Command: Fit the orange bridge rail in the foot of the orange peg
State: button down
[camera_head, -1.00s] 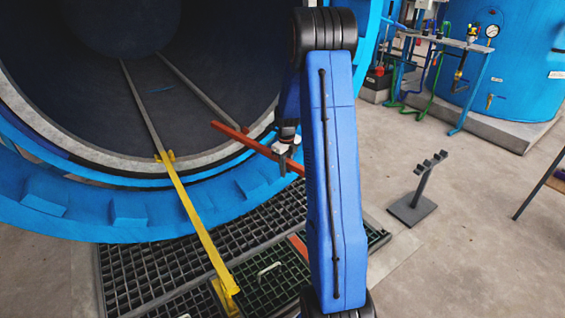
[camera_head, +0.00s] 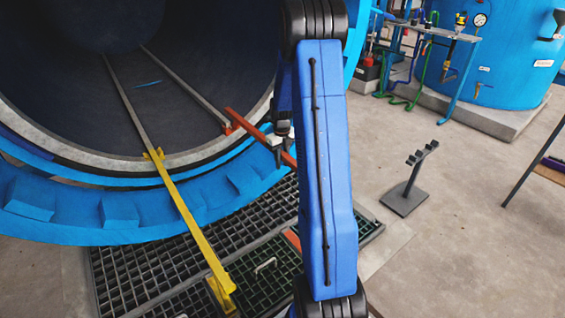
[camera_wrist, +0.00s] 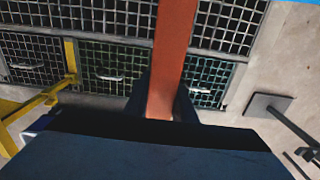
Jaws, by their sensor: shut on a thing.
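The orange bridge rail (camera_head: 260,135) is held aslant in front of the vessel mouth, its far end beside a small orange piece (camera_head: 228,129) at the end of the right inner rail. I cannot tell whether they touch. My gripper (camera_head: 283,150) is shut on the orange rail, partly hidden behind my arm. In the wrist view the rail (camera_wrist: 174,50) runs up and away from between the fingers (camera_wrist: 163,103). An orange part (camera_head: 293,240) shows low on the grating, mostly hidden by my arm; it may be the orange peg. Its foot cannot be made out.
A yellow rail (camera_head: 190,222) spans from the left inner rail (camera_head: 130,105) to a yellow support (camera_head: 222,293) on the grating (camera_head: 130,270). A grey stand (camera_head: 405,198) is on the floor at right. Open floor lies around it.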

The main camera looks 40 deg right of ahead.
jog(key=shift+f, duration=3.8)
dwell(0.6)
jog(key=shift+r, duration=0.2)
dwell(0.4)
jog(key=shift+r, duration=1.2)
jog(key=shift+f, duration=0.25)
dwell(1.5)
